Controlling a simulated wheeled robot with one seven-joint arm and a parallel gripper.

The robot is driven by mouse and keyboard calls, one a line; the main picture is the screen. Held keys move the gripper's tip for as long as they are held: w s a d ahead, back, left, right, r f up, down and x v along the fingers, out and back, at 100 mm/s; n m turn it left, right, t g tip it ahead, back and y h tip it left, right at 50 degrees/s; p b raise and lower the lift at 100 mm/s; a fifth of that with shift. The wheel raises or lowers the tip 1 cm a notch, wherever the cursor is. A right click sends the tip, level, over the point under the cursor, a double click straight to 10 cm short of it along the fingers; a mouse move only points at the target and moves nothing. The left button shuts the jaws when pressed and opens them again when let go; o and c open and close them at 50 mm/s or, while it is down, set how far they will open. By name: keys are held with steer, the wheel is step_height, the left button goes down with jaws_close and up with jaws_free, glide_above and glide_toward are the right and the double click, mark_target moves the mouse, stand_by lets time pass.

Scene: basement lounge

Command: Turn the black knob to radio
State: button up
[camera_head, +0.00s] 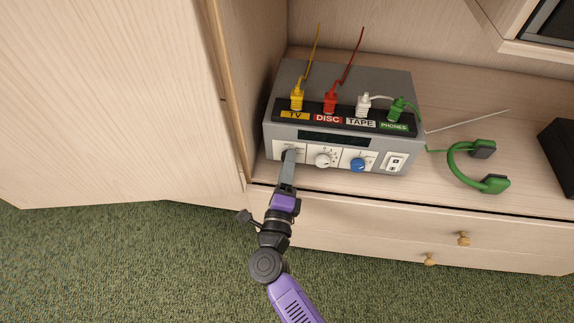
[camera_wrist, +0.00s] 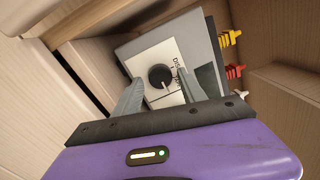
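The black knob (camera_wrist: 160,76) is on a white panel at the left end of the grey radio unit's front (camera_head: 270,140). A pale pointer mark on it faces the lower right in the wrist view. Partly hidden printing beside it starts with "DIS"; I cannot read a radio label. In the head view my gripper (camera_head: 288,158) covers most of the knob. In the wrist view my gripper (camera_wrist: 158,78) is open, with one finger on each side of the knob. Small gaps seem to show, and I cannot tell whether either finger touches it.
A white knob (camera_head: 323,160), a blue knob (camera_head: 358,165) and a white switch (camera_head: 396,162) sit to the right. Yellow, red, white and green plugs stand on top. Green headphones (camera_head: 465,150) lie right on the shelf. A cabinet door (camera_head: 120,100) stands close on the left.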

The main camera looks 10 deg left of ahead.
stand_by(0.3)
steer(key=s+p, duration=0.1)
steer(key=s, duration=0.6)
steer(key=shift+s+a+f, duration=0.15)
steer(key=shift+s+f, duration=0.1)
steer(key=shift+s, duration=0.15)
